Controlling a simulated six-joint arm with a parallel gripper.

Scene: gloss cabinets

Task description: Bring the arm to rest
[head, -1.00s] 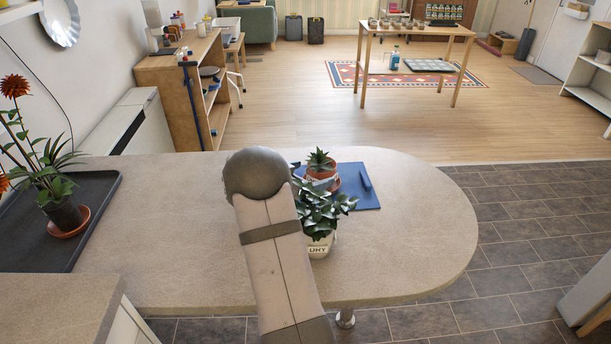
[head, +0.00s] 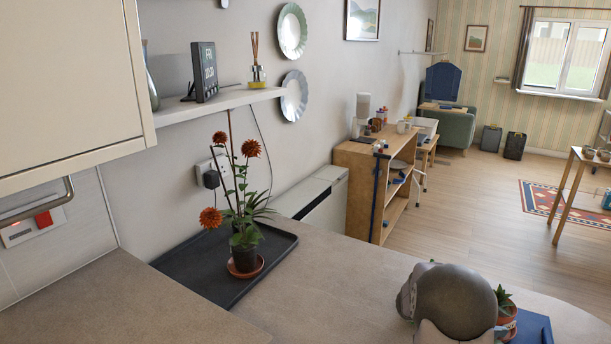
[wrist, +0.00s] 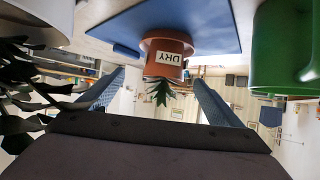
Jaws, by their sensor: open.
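In the wrist view, which is upside down, my gripper (wrist: 158,78) is open with its two fingers spread apart. A small terracotta pot (wrist: 167,45) with a label and a spiky plant shows beyond and between the fingers; I see nothing held. The pot stands on a blue mat (wrist: 215,25). In the head view my arm's rounded grey link covers the lower right, and the gripper is hidden. Part of the terracotta pot (head: 508,322) and the blue mat (head: 535,329) show just right of that link.
A green mug (wrist: 285,50) and a white pot (wrist: 35,22) with dark leaves flank the gripper in the wrist view. A dark tray (head: 205,276) holds a red-flowered plant (head: 243,235). A wall cabinet (head: 65,85) hangs at left. The counter (head: 340,290) between is bare.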

